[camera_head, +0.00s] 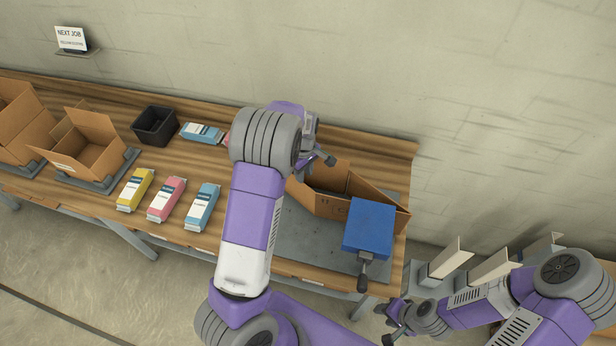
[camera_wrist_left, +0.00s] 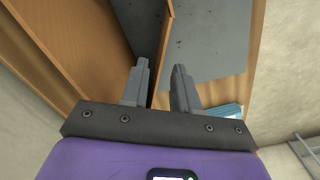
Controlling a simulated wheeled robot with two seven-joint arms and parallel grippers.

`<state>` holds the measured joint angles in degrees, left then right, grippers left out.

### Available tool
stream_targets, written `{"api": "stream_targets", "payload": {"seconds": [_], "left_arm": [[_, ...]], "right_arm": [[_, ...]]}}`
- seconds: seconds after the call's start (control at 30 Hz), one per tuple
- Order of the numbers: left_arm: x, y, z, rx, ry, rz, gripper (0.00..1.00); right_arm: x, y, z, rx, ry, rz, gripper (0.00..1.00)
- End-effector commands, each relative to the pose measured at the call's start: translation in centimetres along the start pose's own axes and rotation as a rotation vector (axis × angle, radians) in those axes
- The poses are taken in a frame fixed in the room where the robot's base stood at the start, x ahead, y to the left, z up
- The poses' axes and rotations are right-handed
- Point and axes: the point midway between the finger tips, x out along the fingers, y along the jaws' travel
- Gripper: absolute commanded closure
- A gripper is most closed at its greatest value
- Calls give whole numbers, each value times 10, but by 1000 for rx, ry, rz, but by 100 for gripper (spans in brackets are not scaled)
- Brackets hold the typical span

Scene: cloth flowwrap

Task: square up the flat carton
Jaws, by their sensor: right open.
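The brown carton (camera_head: 335,207) stands partly opened on a grey mat (camera_head: 300,240) at the right end of the bench, its walls forming a skewed shape. My left gripper (camera_head: 322,157) is at the carton's far left corner. In the left wrist view the left gripper (camera_wrist_left: 160,82) has its fingers apart, with the edge of a carton panel (camera_wrist_left: 167,40) running between them; contact cannot be told. My right gripper (camera_head: 391,320) is open and empty, off the bench's front right edge. My left arm hides part of the mat and bench.
A blue block (camera_head: 368,225) with a dark handle stands at the carton's front right. Yellow, pink and blue packs (camera_head: 203,207) lie left of my arm. A black bin (camera_head: 155,126) and open boxes (camera_head: 88,150) stand further left. White upright plates (camera_head: 445,262) stand right of the bench.

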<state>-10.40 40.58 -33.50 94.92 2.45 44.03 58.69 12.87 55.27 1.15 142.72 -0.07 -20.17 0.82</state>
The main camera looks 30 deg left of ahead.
Motion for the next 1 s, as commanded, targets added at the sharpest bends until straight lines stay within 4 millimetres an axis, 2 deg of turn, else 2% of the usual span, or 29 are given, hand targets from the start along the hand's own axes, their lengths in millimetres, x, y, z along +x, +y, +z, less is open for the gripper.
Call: {"api": "stream_targets", "payload": {"seconds": [0.1, 0.3, 0.5, 0.73, 0.93, 1.0], "left_arm": [[22, -1, 0, 0, -2, -4, 70], [50, -1, 0, 2, -1, -4, 70], [61, 0, 1, 2, -1, -1, 70], [61, 0, 1, 2, -1, 0, 70], [61, 0, 0, 2, 0, 0, 100], [61, 0, 0, 2, 0, 0, 100]], "right_arm": [[1, 1, 0, 0, -1, 0, 57], [2, 1, 0, 0, 0, 0, 57], [2, 1, 0, 0, 0, 0, 57], [2, 1, 0, 0, 1, 0, 57], [2, 1, 0, 0, 1, 0, 57], [2, 1, 0, 0, 1, 0, 57]]}}
